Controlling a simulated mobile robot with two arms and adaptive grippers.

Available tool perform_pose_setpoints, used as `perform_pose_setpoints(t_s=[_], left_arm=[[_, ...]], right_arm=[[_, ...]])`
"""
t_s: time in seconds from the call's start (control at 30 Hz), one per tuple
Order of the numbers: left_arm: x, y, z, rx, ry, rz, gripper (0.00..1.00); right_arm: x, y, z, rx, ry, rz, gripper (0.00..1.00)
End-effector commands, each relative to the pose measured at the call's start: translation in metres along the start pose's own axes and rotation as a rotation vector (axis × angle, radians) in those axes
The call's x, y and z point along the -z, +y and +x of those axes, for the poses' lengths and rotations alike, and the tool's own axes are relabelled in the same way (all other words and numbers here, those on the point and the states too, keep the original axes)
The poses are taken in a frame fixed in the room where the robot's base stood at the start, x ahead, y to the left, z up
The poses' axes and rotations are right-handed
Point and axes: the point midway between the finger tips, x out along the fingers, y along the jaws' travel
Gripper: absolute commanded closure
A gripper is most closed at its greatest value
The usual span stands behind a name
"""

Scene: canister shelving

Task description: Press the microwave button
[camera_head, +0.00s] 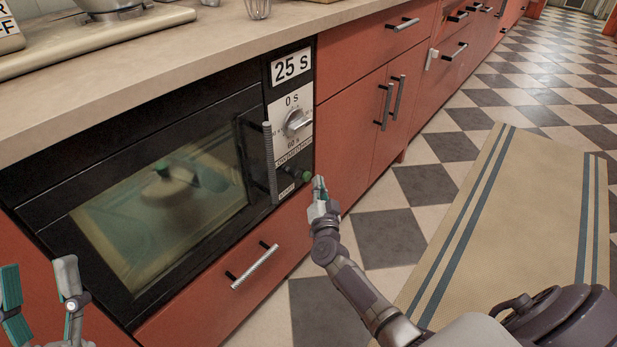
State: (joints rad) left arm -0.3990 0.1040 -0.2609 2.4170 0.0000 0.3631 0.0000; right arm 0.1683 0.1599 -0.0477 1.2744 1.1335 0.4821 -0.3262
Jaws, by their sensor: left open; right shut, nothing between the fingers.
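The microwave (120,118) is built into the red cabinets, with a black front and a dark glass door. Its control panel on the right side has a "25 S" display (291,66), a silver dial (297,123) and a green button (304,175) low down, near small labels too blurred to read fully. My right gripper (319,183) is shut and empty, just right of and slightly below the green button in the picture; a small gap shows between them. My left gripper (39,281) is open and empty at the lower left, in front of the cabinet below the microwave.
The microwave door handle (270,162) sticks out left of the panel. A drawer handle (255,266) juts out below. The countertop (185,50) runs above. A beige striped rug (510,215) lies on the checkered floor at right, which looks clear.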

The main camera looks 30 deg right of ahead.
Motion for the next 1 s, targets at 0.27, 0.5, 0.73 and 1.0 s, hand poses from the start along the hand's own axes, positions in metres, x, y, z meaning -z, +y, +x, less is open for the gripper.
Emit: perform_pose_setpoints(t_s=[0.27, 0.5, 0.73, 1.0], left_arm=[[-0.004, 0.0, 0.001, 0.001, -0.027, 0.001, 0.46], [-0.029, -0.004, -0.001, 0.007, -0.179, 0.008, 0.46], [-0.05, -0.007, -0.006, 0.013, -0.316, 0.014, 0.46], [-0.074, -0.011, -0.017, 0.021, -0.469, 0.02, 0.46]], right_arm=[[0.002, 0.002, -0.002, -0.001, 0.0, -0.001, 1.0], [0.009, 0.009, -0.012, -0.002, -0.001, 0.0, 1.0], [0.016, 0.016, -0.021, -0.001, -0.001, -0.002, 1.0], [0.024, 0.024, -0.033, -0.001, -0.001, 0.0, 1.0]])
